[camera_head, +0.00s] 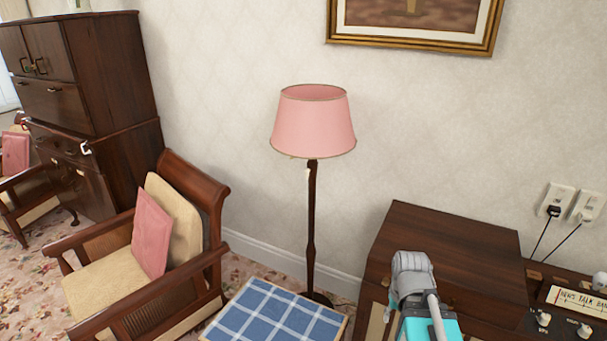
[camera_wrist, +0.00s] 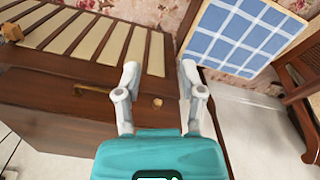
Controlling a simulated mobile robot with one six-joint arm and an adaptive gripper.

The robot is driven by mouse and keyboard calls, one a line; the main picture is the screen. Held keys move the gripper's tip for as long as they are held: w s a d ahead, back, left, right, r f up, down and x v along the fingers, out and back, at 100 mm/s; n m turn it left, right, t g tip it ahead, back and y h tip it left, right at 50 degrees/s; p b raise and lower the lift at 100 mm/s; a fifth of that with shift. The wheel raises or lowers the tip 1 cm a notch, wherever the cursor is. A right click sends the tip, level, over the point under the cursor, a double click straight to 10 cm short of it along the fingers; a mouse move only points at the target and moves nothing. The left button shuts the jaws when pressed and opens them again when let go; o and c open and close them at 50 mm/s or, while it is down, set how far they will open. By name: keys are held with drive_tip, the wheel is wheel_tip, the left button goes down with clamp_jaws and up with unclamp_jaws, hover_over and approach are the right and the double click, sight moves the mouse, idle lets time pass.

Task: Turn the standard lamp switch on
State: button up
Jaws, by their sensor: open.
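The standard lamp (camera_head: 313,122) stands against the wall in the head view, with a pink shade and a dark turned wooden pole. A small pale piece (camera_head: 307,173) shows on the pole just under the shade; I cannot tell whether it is the switch. The shade looks unlit. My arm shows at the lower right of the head view, over the wooden cabinet. In the wrist view my gripper (camera_wrist: 158,78) is open and empty, with its two fingers apart above the cabinet. It is well away from the lamp, which is not in the wrist view.
A blue checked table top (camera_head: 277,317) stands in front of the lamp. An armchair (camera_head: 165,240) with a pink cushion is to its left. The wooden cabinet (camera_head: 450,245) is to its right, below wall sockets (camera_head: 570,203). Open air lies between cabinet and lamp.

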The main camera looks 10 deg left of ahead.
drive_tip(key=w+a+n+t+h+b, duration=0.1)
drive_tip(key=w+n+t+h+b, duration=0.6)
drive_tip(key=w, duration=1.2)
drive_tip(key=n+t+b, duration=0.3)
drive_tip(key=n+t, duration=0.7)
drive_tip(key=n, duration=1.5)
approach(306, 177)
drive_tip(key=s+a+r, duration=0.1)
drive_tip(key=s+r, duration=0.1)
drive_tip(key=shift+s+f+y, duration=0.15)
drive_tip(key=shift+s+y, duration=0.15)
drive_tip(key=shift+y, duration=0.1)
drive_tip(key=shift+w, duration=0.1)
drive_tip(key=x, duration=1.3)
drive_tip(key=shift+w+d+f, duration=0.1)
drive_tip(key=shift+w+d, duration=0.15)
drive_tip(key=shift+w, duration=0.05)
